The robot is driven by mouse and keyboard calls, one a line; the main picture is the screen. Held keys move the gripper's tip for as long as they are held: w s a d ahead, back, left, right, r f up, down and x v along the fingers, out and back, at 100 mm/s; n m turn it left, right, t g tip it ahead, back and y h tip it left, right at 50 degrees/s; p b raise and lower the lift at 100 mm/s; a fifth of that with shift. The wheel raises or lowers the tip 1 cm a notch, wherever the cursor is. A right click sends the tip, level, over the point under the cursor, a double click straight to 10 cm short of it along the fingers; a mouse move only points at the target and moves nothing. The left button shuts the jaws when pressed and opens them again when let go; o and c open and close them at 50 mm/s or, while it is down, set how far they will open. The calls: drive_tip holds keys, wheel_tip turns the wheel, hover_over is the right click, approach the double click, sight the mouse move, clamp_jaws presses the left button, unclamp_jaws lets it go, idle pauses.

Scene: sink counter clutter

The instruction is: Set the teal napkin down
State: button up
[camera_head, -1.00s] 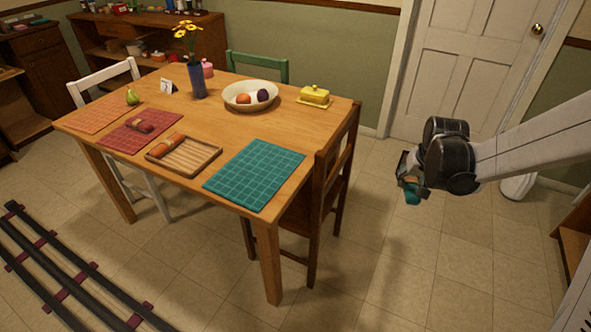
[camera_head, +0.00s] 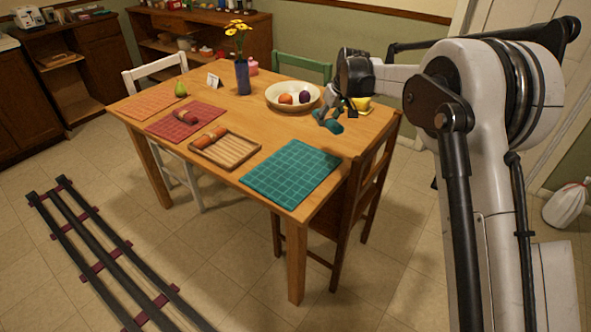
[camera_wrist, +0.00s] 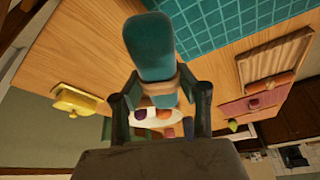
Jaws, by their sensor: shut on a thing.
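The teal napkin (camera_wrist: 150,48) is a rolled bundle with a tan ring around it. My gripper (camera_wrist: 160,97) is shut on it near the ring in the wrist view. In the head view the napkin (camera_head: 333,126) hangs from my gripper (camera_head: 328,112) above the right part of the wooden table, in front of the fruit bowl. The teal checked placemat (camera_head: 291,174) lies bare at the table's near right corner, nearer the camera than the napkin. It also shows at the top of the wrist view (camera_wrist: 215,22).
A wooden slatted tray (camera_head: 226,150) holds an orange rolled napkin (camera_head: 208,138). A red placemat (camera_head: 186,121) holds another roll. The white fruit bowl (camera_head: 272,97), yellow butter dish (camera_head: 361,103) and blue flower vase (camera_head: 242,78) stand farther back. A brown chair (camera_head: 375,170) stands at the right edge.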

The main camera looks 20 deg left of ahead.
drive_tip(key=s+a+n+g, duration=0.15)
drive_tip(key=s+a, duration=0.25)
drive_tip(key=a, duration=0.5)
drive_tip(key=s+a+n, duration=0.3)
drive_tip(key=a, duration=0.7)
drive_tip(key=y+b, duration=0.1)
drive_tip(key=b, duration=0.1)
hover_over(290, 168)
drive_tip(key=d, duration=0.1)
drive_tip(key=shift+n, duration=0.25)
wheel_tip(290, 168, down, 7)
drive_tip(key=shift+s+f, duration=0.1)
drive_tip(key=shift+s, duration=0.05)
drive_tip(key=shift+f+b, duration=0.35)
drive_tip(key=shift+f, duration=1.65)
drive_tip(key=shift+f, duration=0.2)
drive_tip(key=o, duration=1.3)
drive_tip(key=shift+c, duration=0.2)
drive_tip(key=shift+r, duration=0.1)
